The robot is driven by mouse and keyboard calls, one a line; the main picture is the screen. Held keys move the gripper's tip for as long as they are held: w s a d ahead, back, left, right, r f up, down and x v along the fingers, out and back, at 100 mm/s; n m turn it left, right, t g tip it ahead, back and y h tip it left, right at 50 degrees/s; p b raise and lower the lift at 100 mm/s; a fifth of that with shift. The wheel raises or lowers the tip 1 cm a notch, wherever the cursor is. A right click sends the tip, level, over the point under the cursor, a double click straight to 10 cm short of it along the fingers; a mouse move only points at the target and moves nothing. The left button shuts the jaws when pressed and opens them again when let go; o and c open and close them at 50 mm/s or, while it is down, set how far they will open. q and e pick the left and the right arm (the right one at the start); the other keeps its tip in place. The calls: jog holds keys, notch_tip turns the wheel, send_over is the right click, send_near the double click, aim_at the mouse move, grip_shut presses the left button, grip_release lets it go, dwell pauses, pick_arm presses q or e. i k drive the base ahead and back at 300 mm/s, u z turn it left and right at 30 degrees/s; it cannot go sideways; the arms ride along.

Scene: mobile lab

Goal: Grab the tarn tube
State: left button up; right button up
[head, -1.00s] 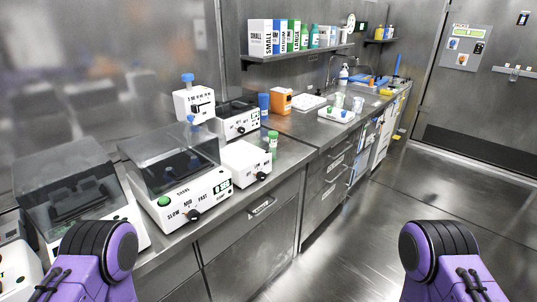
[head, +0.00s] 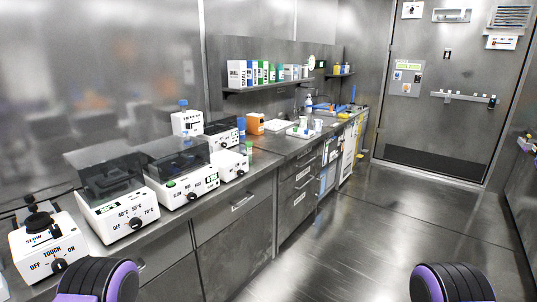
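I cannot pick out a tube marked tarn at this distance. A tube with a green cap (head: 249,149) stands on the bench beside a small white device. A blue-capped tube or bottle (head: 241,126) stands farther back, next to an orange box. A white tray (head: 299,133) farther along the bench holds small items, too small to name. My grippers are out of view; only black and purple parts of my arms show at the bottom left and bottom right.
The metal bench (head: 262,162) runs along the left wall, with white lab machines (head: 117,203) at its near end. An orange box (head: 255,123) stands behind. A shelf (head: 275,87) holds boxes and bottles. The floor (head: 380,215) to the right is clear.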

aim_at(248, 149)
jog(key=z, duration=0.7)
jog(key=i, duration=1.15)
jog(key=z, duration=0.45)
jog(key=i, duration=1.05)
jog(key=u, duration=0.7)
jog(key=i, duration=0.75)
jog(key=u, duration=0.9)
